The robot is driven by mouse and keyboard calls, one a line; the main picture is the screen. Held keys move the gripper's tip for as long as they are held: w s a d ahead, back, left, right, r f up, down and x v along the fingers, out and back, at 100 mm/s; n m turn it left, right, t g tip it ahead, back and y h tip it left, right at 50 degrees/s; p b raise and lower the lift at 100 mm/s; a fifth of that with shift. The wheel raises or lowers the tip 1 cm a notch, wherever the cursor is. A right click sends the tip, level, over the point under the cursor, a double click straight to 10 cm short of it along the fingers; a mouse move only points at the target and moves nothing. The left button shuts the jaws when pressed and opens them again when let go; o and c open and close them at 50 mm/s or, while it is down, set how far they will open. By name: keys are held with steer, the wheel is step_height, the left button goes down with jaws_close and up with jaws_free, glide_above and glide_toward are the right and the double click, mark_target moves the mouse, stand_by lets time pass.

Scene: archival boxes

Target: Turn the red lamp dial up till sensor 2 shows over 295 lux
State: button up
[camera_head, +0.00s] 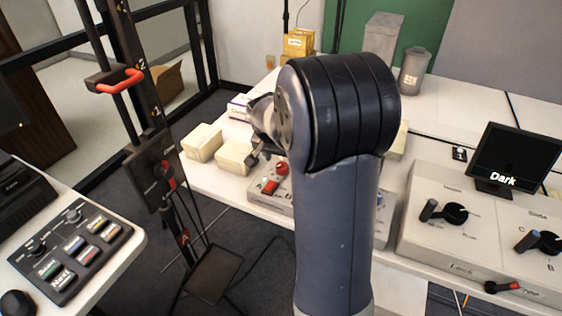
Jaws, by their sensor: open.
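My gripper (258,158) shows only in part at the left of my large arm link, above the white table. Its dark jaws look open, and nothing shows between them. Just below and right of it, a grey control box carries a round red knob (282,168) and a red block-like control (270,186). I cannot tell which of them is the lamp dial. My arm hides the right part of that box. A black screen (515,158) at the right reads "Dark". No lux number is legible, and I cannot identify sensor 2.
A large control box (420,205) with black knobs and a red-tipped lever stands at the right. Cream boxes (202,142) sit left of my gripper. A black stand (152,160) with a red handle rises at left. A button panel (72,250) lies on the left table.

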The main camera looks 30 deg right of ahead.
mark_target(282, 165)
steer(key=v, duration=0.6)
steer(key=shift+r, duration=0.35)
steer(key=shift+s+a+f, duration=0.1)
steer(key=x, duration=1)
steer(key=shift+f, duration=0.25)
steer(key=shift+b, duration=0.3)
